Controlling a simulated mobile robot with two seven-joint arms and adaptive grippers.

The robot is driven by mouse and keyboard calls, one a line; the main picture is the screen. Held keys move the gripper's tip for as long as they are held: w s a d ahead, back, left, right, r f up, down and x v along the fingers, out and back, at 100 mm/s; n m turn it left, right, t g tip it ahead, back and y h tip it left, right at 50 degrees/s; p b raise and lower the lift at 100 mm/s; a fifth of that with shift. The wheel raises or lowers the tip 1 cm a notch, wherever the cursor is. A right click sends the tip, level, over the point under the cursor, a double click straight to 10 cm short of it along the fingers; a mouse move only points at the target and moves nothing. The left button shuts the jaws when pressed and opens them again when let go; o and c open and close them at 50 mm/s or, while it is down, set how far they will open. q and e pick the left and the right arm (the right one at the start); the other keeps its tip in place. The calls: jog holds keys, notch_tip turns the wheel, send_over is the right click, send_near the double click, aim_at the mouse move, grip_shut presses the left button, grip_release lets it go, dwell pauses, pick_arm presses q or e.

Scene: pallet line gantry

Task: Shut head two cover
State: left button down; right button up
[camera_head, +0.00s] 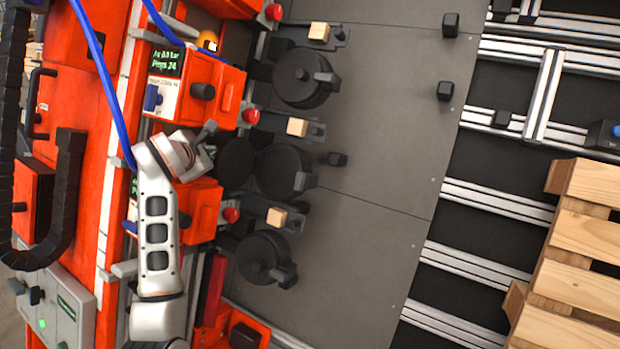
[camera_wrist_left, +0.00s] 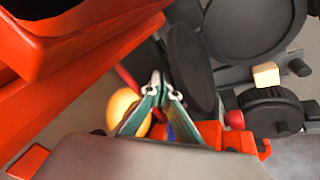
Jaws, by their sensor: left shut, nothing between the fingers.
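Three round black heads stand in a column in the head view. The middle one, head two (camera_head: 282,172), has its dark disc-shaped cover (camera_head: 236,161) swung out to its left, standing open beside it. My left gripper (camera_head: 210,152) is just left of the cover, its fingers shut and empty. In the left wrist view the fingertips (camera_wrist_left: 161,82) are together just left of the cover (camera_wrist_left: 190,70), seen nearly edge-on; I cannot tell if they touch it. The open round body of head two (camera_wrist_left: 247,30) is behind it. My right gripper is out of view.
The upper head (camera_head: 300,77) and lower head (camera_head: 265,257) look covered. Orange housings (camera_head: 203,205) flank my left arm closely. Wooden blocks (camera_head: 298,127) sit between heads. Grey plate (camera_head: 375,150) to the right is mostly clear; a pallet (camera_head: 582,240) lies beyond.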

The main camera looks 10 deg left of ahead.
aim_at(226, 156)
pick_arm(q)
jog(key=shift+s+d, duration=0.1)
jog(key=shift+s+d+r+p, duration=0.15)
jog(key=shift+s+d, duration=0.2)
jog(key=shift+d, duration=0.35)
jog(key=shift+s+d+f+p, duration=0.15)
jog(key=shift+s+d, duration=0.15)
jog(key=shift+d, duration=0.45)
jog(key=shift+s+d+r+p, duration=0.15)
jog(key=shift+s+d, duration=0.2)
jog(key=shift+d, duration=0.35)
jog(key=shift+s+d, duration=0.15)
jog(key=shift+d, duration=0.35)
jog(key=shift+d, duration=0.15)
jog(key=shift+s+d+f, duration=0.2)
jog(key=shift+d, duration=0.7)
jog(key=shift+s+d+f, duration=0.15)
jog(key=shift+d+f, duration=0.05)
jog(key=shift+d, duration=0.7)
